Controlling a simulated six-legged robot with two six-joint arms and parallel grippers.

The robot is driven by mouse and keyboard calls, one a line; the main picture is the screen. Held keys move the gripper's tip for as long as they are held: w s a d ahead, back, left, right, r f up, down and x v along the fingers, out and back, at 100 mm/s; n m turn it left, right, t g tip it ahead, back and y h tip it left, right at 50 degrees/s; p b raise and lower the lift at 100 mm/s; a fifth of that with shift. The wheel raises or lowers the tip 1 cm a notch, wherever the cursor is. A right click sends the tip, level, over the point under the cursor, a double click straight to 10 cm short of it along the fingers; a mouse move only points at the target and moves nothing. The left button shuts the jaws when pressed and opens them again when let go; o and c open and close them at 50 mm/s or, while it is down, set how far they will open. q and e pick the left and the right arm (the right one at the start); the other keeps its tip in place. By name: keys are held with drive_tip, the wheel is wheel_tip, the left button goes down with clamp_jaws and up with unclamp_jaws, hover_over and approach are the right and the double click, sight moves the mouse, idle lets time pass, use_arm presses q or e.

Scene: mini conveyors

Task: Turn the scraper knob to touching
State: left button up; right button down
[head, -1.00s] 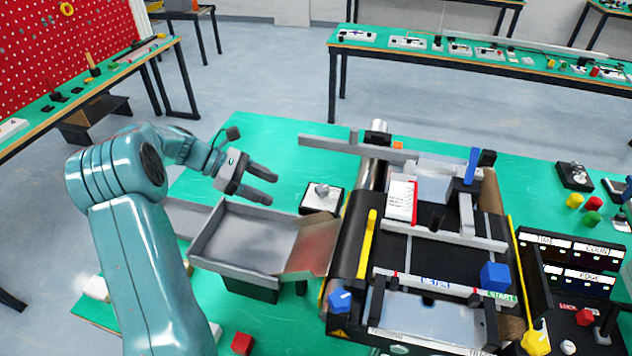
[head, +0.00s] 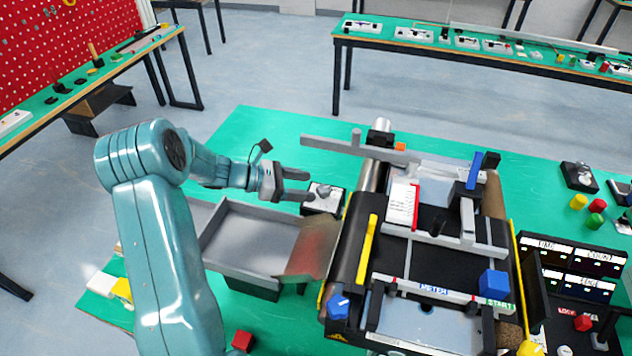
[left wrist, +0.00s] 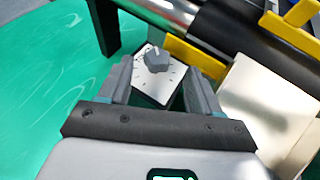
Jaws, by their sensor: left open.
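The scraper knob (head: 322,190) is a grey knob on a small white dial plate with a dark base, on the green table left of the conveyor. In the left wrist view the knob (left wrist: 157,60) sits ahead, between the lines of my two fingers, with tick marks on the white plate around it. My left gripper (head: 305,184) is open, with its fingers pointing right at the knob. In the left wrist view the open fingers (left wrist: 160,78) show a gap, and I cannot tell whether they touch the knob. My right gripper is not in view.
A grey tray (head: 212,238) with a chute lies in front of the knob. The black conveyor (head: 345,255) with a steel roller and yellow bar (head: 367,250) stands close on the right. A grey bar (head: 335,148) extends over the table behind the knob. Green table left of it is clear.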

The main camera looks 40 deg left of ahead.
sight(324, 188)
use_arm(q)
drive_tip(key=x, duration=0.4)
drive_tip(key=shift+a+p, duration=0.1)
drive_tip(key=shift+p, duration=0.25)
drive_tip(key=c, duration=1.1)
drive_tip(key=shift+o, duration=0.3)
drive_tip(key=n+y+b, duration=0.1)
drive_tip(key=b, duration=0.1)
drive_tip(key=n+t+y+b, duration=0.1)
drive_tip(key=b, duration=0.1)
drive_tip(key=shift+f, duration=0.35)
drive_tip(key=shift+s+d+r+n+t+y+b, duration=0.1)
drive_tip(key=shift+d+r+n+t+y+b, duration=0.2)
drive_tip(key=shift+n+y+b, duration=0.25)
drive_tip(key=shift+a+r, duration=0.1)
